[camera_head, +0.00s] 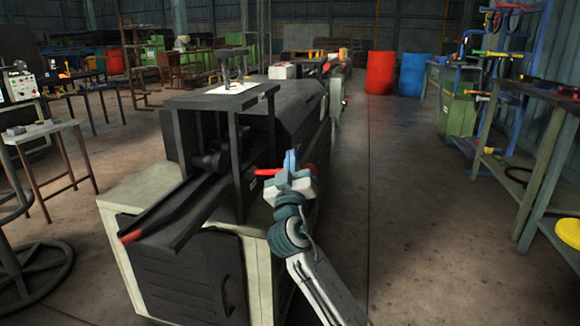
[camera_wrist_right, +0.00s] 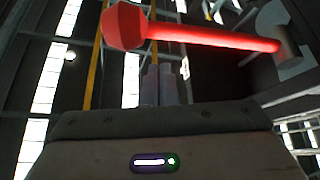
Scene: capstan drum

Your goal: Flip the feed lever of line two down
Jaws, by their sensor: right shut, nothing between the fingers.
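A red lever (camera_head: 266,172) sticks out roughly level from the side of the dark machine (camera_head: 290,108), beside my right gripper (camera_head: 290,161). In the right wrist view the red lever (camera_wrist_right: 200,35) crosses the top, with its thick knob at left and its grey mount (camera_wrist_right: 285,45) at right. My right gripper's fingers (camera_wrist_right: 160,78) are shut and empty, pointing up just below the lever in that picture. Whether they touch it I cannot tell. I see no label showing which line this lever belongs to. My left gripper is not in view.
The machine's pale base cabinet (camera_head: 262,265) stands below my right gripper. A red-tipped bar (camera_head: 131,236) juts from the machine's front left. The floor aisle (camera_head: 410,200) to the right is clear, up to a workbench (camera_head: 545,165). Red (camera_head: 380,73) and blue (camera_head: 412,75) drums stand far back.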

